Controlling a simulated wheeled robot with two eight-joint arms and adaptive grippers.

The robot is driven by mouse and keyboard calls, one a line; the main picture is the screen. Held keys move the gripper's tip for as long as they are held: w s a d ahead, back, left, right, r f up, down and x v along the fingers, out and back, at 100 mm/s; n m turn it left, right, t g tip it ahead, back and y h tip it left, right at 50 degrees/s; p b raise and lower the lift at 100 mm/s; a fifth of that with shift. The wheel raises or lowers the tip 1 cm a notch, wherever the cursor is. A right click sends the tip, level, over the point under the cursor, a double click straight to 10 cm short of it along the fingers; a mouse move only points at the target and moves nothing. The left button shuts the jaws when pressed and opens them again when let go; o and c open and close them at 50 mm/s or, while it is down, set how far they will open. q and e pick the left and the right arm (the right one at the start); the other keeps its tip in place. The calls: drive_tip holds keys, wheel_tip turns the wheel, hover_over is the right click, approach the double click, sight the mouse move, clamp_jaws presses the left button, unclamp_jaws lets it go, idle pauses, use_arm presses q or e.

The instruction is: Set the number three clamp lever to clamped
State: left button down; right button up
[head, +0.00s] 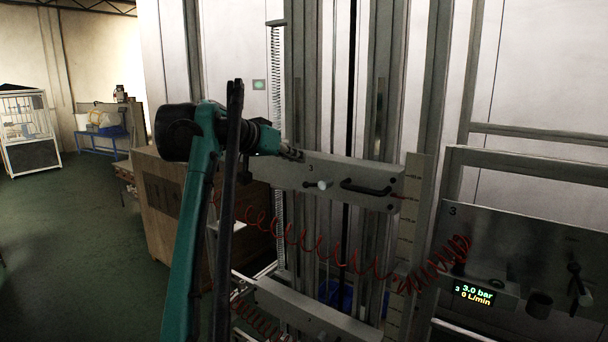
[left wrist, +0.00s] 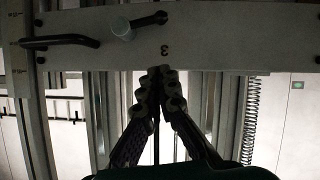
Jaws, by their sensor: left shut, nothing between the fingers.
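The number three clamp lever (head: 321,185) sits on the front face of a pale crossbar (head: 343,173). It has a pale round knob and a short dark arm pointing left in the head view. The left wrist view shows the lever (left wrist: 122,28) with its dark arm toward the right, near a "3" mark on the crossbar (left wrist: 215,40). My left gripper (head: 297,154) is at the left upper part of the crossbar, apart from the lever. In the left wrist view its fingertips (left wrist: 160,80) are together and empty, just below the "3". My right gripper is out of view.
A black bar handle (head: 367,187) sits right of the lever. A coiled red hose (head: 320,250) hangs below the crossbar. A lower crossbar (head: 310,312) and a panel with a display (head: 474,294) reading 3.0 bar stand nearby. Open floor (head: 75,230) lies left.

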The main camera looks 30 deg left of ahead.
sight(317, 184)
use_arm(q)
drive_tip(key=x, duration=0.3)
drive_tip(key=shift+f, duration=0.25)
drive_tip(key=shift+s+d+f, duration=0.1)
drive_tip(key=shift+f, duration=0.45)
drive_tip(key=shift+s+d+f, duration=0.1)
drive_tip(key=shift+s+f, duration=0.05)
drive_tip(key=shift+f, duration=0.4)
drive_tip(key=shift+s+d+f, duration=0.15)
drive_tip(key=shift+s+f, duration=0.2)
drive_tip(key=shift+f, duration=0.05)
drive_tip(key=shift+w+f, duration=0.2)
drive_tip(key=shift+s, duration=0.15)
